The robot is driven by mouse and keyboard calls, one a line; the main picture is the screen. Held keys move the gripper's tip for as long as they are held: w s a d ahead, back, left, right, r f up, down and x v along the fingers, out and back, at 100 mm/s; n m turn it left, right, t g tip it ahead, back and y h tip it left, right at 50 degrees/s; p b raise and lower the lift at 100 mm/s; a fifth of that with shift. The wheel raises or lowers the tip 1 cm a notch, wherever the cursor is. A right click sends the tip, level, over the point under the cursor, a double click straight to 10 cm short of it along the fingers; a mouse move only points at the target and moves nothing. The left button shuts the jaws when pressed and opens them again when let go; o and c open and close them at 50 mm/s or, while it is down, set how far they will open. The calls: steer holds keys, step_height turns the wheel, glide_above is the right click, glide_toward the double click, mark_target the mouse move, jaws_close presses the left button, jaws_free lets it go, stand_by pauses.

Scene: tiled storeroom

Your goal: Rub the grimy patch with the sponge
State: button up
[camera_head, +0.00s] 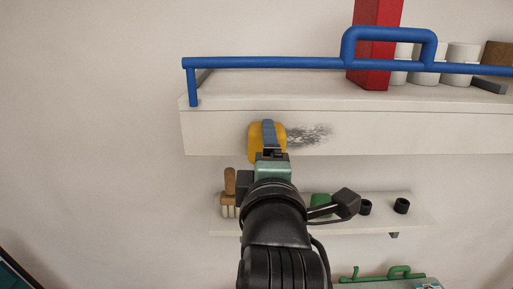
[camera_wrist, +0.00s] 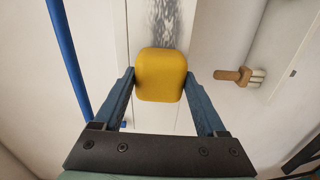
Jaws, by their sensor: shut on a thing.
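The yellow sponge (camera_head: 255,145) is held between the fingers of my gripper (camera_head: 268,140), in front of the white front face of the upper shelf. In the wrist view the sponge (camera_wrist: 160,76) sits between the two blue fingers of my gripper (camera_wrist: 160,90). The grimy patch (camera_head: 308,136) is a dark grey smear on the shelf's front face, just right of the sponge. In the wrist view the patch (camera_wrist: 160,20) runs up from the sponge's far edge. The sponge hides whatever lies behind it. I cannot tell whether it touches the shelf face.
A blue rail (camera_head: 260,62) runs along the upper shelf (camera_head: 215,132). A red box (camera_head: 375,45) and white cylinders (camera_head: 462,60) stand behind it. The lower shelf (camera_head: 370,226) holds a wooden-handled brush (camera_head: 229,182), a green thing (camera_head: 320,203) and small black cups (camera_head: 401,205).

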steer(key=shift+d, duration=4.6)
steer(key=shift+d+b, duration=0.55)
steer(key=shift+d, duration=1.3)
steer(key=shift+w, duration=0.1)
steer(key=shift+a, duration=7.45)
steer(key=s, duration=0.6)
steer(key=shift+s+d, duration=0.1)
